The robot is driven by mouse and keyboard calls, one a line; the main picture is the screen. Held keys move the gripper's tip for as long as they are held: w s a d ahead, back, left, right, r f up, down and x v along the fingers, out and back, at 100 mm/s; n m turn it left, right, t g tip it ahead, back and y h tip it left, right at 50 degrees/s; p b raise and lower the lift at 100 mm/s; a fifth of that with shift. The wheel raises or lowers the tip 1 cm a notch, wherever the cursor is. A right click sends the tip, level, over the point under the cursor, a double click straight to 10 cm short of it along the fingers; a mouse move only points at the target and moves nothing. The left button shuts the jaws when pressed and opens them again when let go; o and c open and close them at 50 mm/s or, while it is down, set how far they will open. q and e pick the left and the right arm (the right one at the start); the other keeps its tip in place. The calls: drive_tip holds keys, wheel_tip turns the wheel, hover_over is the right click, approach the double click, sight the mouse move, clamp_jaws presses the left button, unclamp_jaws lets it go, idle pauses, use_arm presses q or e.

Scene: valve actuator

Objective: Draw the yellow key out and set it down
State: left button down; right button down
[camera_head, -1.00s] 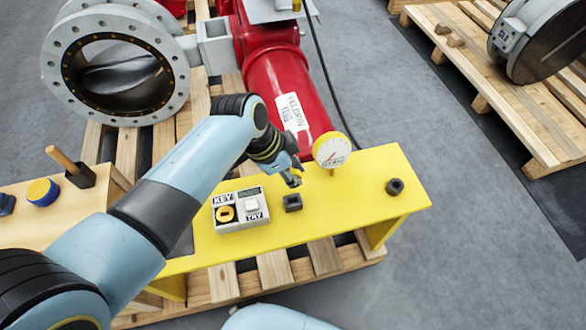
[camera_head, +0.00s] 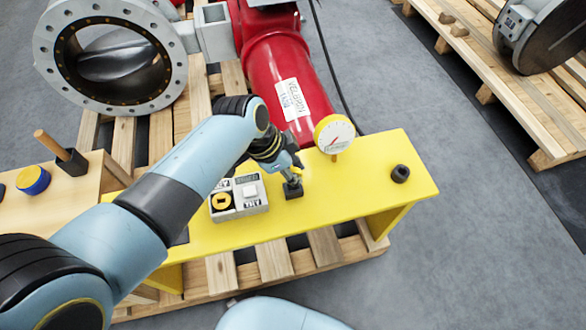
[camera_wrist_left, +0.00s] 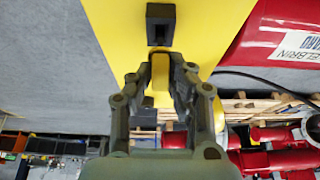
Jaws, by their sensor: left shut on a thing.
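My left gripper (camera_head: 292,180) is shut on the yellow key (camera_wrist_left: 160,70), which shows between its fingertips in the left wrist view. The gripper is just above a small black block (camera_head: 294,191) on the yellow bench (camera_head: 350,190). In the left wrist view this block (camera_wrist_left: 160,10) has a dark slot and lies just beyond the key. I cannot tell whether the key touches it. My right gripper is out of view.
A yellow-rimmed gauge (camera_head: 334,133) stands close right of the gripper, in front of the red pipe (camera_head: 285,85). A black nut-like piece (camera_head: 400,173) sits at the bench's right end. The bench between them is clear. A wooden-handled tool (camera_head: 60,152) stands at left.

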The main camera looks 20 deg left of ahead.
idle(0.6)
use_arm(q)
drive_tip(key=shift+p, duration=0.45)
idle(0.5)
drive_tip(key=shift+f+b, duration=0.3)
drive_tip(key=shift+f, duration=0.35)
idle(0.5)
drive_tip(key=shift+f+b, duration=0.75)
drive_tip(key=shift+f, duration=0.3)
drive_tip(key=c, duration=1.2)
unclamp_jaws()
drive_tip(key=shift+r, duration=0.1)
